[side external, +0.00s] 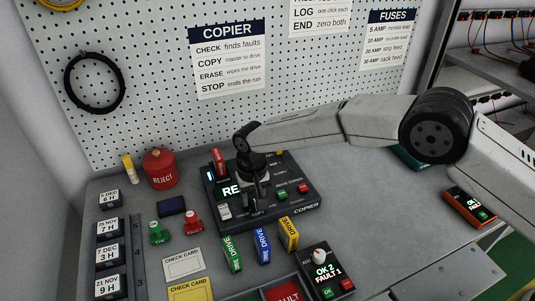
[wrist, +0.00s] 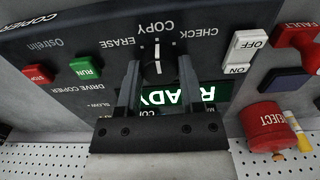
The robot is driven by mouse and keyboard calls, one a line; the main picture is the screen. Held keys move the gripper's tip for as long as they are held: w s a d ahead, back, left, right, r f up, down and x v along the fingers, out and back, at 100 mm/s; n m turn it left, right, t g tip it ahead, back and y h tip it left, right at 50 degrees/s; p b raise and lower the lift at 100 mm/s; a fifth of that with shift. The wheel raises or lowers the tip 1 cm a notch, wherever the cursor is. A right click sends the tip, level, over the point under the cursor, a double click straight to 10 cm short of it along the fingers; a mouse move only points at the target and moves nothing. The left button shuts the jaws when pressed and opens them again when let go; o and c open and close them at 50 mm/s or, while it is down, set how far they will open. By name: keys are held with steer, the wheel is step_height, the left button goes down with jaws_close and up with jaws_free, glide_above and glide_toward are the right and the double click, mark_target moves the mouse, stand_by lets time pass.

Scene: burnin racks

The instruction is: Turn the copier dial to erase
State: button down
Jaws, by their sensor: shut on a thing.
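The dark copier (side external: 306,201) stands on the bench in the side view, with its lit display (side external: 230,190) partly hidden by my gripper. In the wrist view, which is upside down, the round black dial (wrist: 157,72) has a white line that points at COPY. ERASE is printed to the left of the dial in that view and CHECK to the right. My gripper (wrist: 157,64) is shut on the dial, one finger on each side. It points down over the copier in the side view (side external: 256,205). The green READY display is partly covered by the fingers.
A green RUN button (wrist: 85,68), a red STOP button (wrist: 38,73) and a white ON/OFF switch (wrist: 245,52) sit near the dial. A red REJECT pot (side external: 161,169) stands behind left. Coloured drives, including a blue one (side external: 263,246), lie in front.

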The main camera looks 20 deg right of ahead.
mark_target(253, 198)
steer(key=shift+n, duration=0.3)
steer(key=n, duration=0.4)
steer(key=shift+n, duration=2.2)
steer(key=shift+c, duration=1.2)
jaws_free()
steer(key=shift+r, duration=0.1)
steer(key=shift+r, duration=3.85)
